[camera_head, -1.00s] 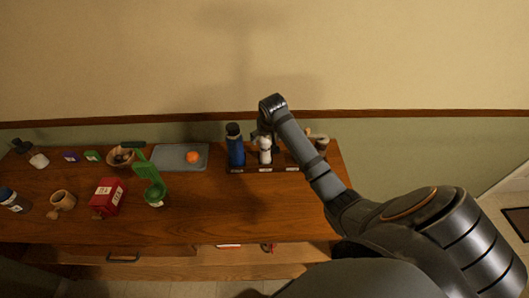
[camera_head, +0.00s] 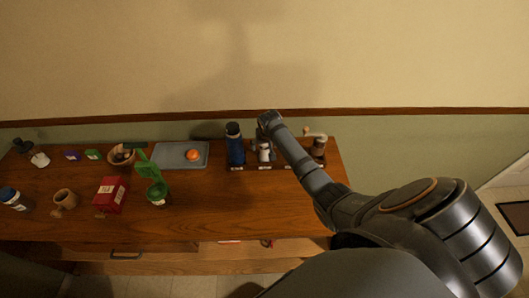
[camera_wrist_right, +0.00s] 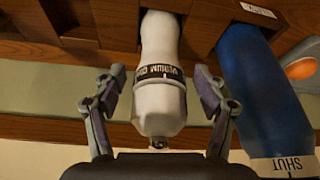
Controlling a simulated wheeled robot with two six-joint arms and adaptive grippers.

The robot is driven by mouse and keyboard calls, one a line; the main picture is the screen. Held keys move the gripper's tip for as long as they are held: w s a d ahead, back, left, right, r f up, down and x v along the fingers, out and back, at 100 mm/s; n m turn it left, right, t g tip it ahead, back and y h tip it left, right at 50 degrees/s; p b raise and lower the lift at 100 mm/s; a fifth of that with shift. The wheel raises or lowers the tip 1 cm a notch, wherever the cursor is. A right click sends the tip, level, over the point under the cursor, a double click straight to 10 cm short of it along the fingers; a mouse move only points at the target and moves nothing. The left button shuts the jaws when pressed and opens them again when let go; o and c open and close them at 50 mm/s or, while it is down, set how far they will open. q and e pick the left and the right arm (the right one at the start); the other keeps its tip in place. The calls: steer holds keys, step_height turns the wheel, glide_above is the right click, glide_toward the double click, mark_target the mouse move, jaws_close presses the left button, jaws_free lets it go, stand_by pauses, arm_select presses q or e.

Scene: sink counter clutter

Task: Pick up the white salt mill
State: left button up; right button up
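The white salt mill (camera_head: 264,155) stands in the row at the back of the wooden counter, just right of a blue bottle. In the right wrist view the white salt mill (camera_wrist_right: 158,70) has a dark lettered band and a small metal tip. My right gripper (camera_wrist_right: 160,76) is open, with one finger on each side of the mill and a visible gap on both sides. In the head view my right gripper (camera_head: 264,142) is at the mill and partly hides it. My left gripper is not in view.
The blue bottle (camera_head: 235,147) stands close left of the mill; a brown mill with a crank (camera_head: 319,147) stands to the right. A grey tray (camera_head: 167,160) holds an orange. A red box (camera_head: 110,195) and a green container (camera_head: 157,191) are further left. The front right counter is clear.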

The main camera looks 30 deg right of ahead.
jaws_close()
steer(key=shift+r, duration=0.1)
stand_by(0.3)
steer(key=shift+r+b, duration=0.4)
steer(key=shift+b, duration=0.05)
steer(key=s+d+r+b, duration=0.2)
steer(key=s+r+b, duration=0.1)
steer(key=s+r, duration=0.9)
steer(key=shift+s+d, duration=0.2)
steer(key=shift+s, duration=0.7)
